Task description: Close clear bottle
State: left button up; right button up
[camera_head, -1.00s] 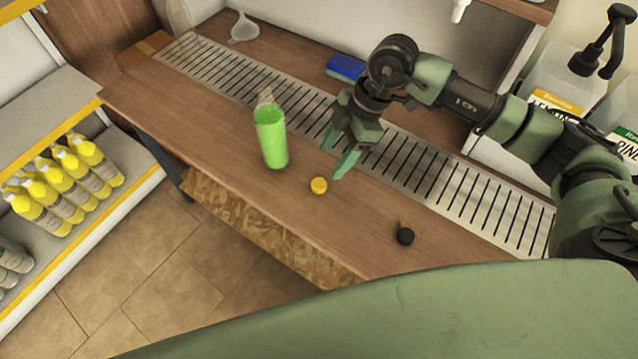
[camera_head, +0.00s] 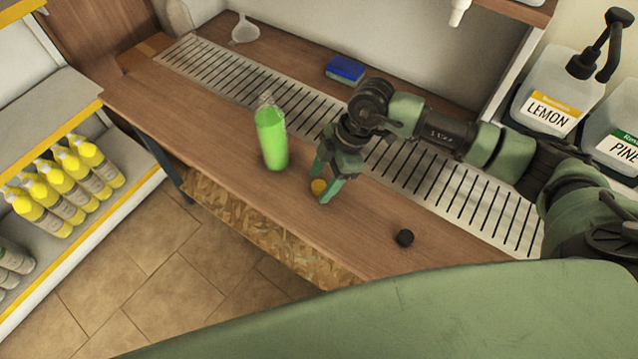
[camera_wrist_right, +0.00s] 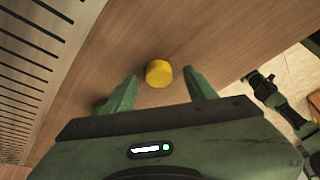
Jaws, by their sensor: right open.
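The clear bottle (camera_head: 271,135) holds bright green liquid and stands upright on the wooden counter. Its narrow clear neck (camera_head: 265,99) shows no cap on it. A yellow cap (camera_head: 318,187) lies on the counter to the right of the bottle; it also shows in the right wrist view (camera_wrist_right: 159,73). My right gripper (camera_head: 321,188) is open, with its fingers pointing down on either side of the yellow cap. In the right wrist view the cap is between the fingers, slightly beyond the tips, with gaps on both sides. A black cap (camera_head: 404,238) lies farther right.
A slotted metal drain strip (camera_head: 300,110) runs along the back of the counter. A blue sponge (camera_head: 345,69) and a white funnel (camera_head: 244,29) are behind it. Large jugs, one labelled LEMON (camera_head: 545,95), stand at right. Yellow bottles (camera_head: 60,185) fill the left shelf.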

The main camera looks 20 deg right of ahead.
aim_at(322, 185)
jog(key=shift+f, duration=0.2)
grip_shut()
jog(key=shift+r, duration=0.15)
notch_tip(322, 185, up, 20)
dwell(0.6)
